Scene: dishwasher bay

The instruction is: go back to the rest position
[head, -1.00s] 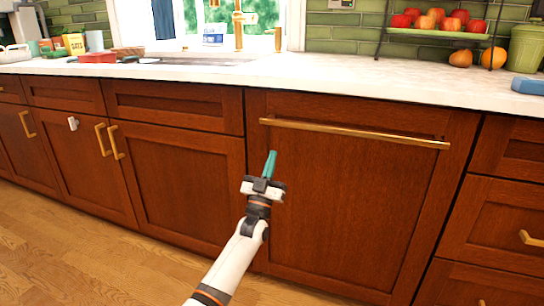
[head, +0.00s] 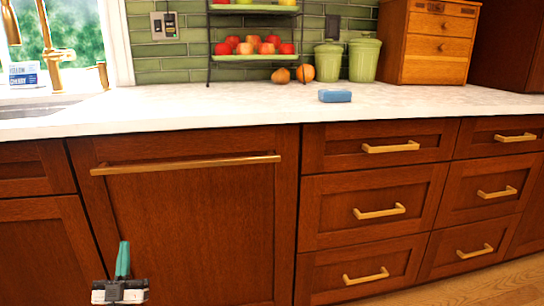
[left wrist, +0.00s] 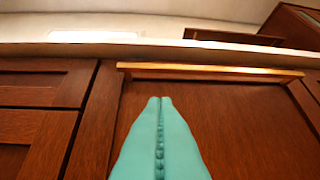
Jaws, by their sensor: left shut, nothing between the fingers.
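My left gripper (head: 123,258) is low in the head view, in front of the dishwasher's wooden front panel (head: 205,220). Its teal fingers are together with nothing between them. In the left wrist view the fingers (left wrist: 160,105) point up toward the panel, below its long brass handle (left wrist: 210,72). The handle (head: 187,164) also shows in the head view, and the gripper is apart from it. The panel is closed. My right gripper is in neither view.
The white counter (head: 250,108) runs above the cabinets. A blue sponge (head: 335,96) lies on it. A tiered fruit stand (head: 257,58), green canisters (head: 364,60) and a wooden drawer box (head: 437,45) stand at the back. Drawers with brass handles (head: 380,212) are right of the dishwasher, all shut.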

